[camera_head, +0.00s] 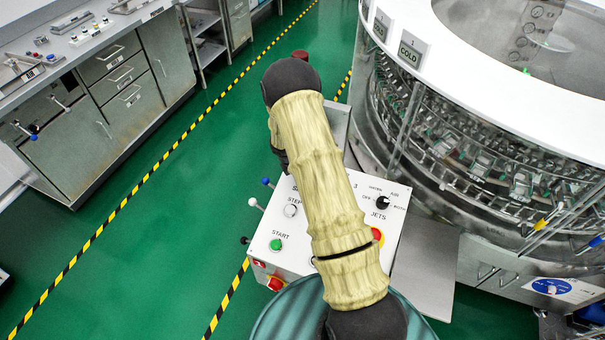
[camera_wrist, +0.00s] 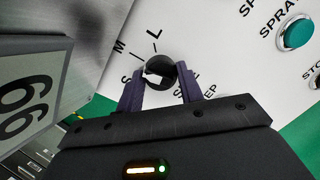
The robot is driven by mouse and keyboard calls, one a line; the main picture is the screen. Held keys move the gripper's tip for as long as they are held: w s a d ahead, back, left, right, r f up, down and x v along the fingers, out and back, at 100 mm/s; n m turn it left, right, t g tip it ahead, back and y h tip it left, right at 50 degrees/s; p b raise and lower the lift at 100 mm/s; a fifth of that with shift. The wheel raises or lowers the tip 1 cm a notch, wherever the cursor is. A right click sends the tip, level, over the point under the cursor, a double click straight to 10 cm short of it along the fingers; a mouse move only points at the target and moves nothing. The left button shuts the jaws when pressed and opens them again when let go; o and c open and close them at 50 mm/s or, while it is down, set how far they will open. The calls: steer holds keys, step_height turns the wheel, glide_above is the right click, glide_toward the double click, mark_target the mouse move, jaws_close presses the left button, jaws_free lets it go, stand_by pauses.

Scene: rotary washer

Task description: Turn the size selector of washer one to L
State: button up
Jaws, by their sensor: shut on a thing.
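In the wrist view the size selector (camera_wrist: 165,72) is a dark round knob on a white panel, with S, M and L printed around its left and upper side. A white mark shows on the knob's left part, on the side of S; its exact heading is hard to read. My gripper (camera_wrist: 161,76) has its two dark purple fingers on either side of the knob and is shut on it. In the head view the white control box (camera_head: 258,244) stands beside the round washer (camera_head: 445,125); my arm hides the selector and my gripper there.
In the wrist view a green SPRAY button (camera_wrist: 296,33) is at right. A grey plate marked 66 (camera_wrist: 30,95) is at left.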

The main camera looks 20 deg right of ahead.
steer(key=m+b, duration=0.1)
steer(key=m, duration=0.4)
steer(key=shift+w+m+g, duration=0.15)
steer(key=shift+m+g, duration=0.15)
steer(key=m+y+b, duration=0.1)
steer(key=m, duration=0.4)
steer(key=shift+r+m+b, duration=0.1)
steer(key=shift+m+b, duration=0.2)
steer(key=shift+b, duration=0.1)
steer(key=o, duration=1)
steer(key=shift+d, duration=0.1)
steer(key=b+v, duration=0.2)
steer(key=v, duration=1.5)
steer(key=shift+w+d+r, duration=0.1)
steer(key=shift+d+r, duration=0.05)
steer(key=shift+r, duration=0.1)
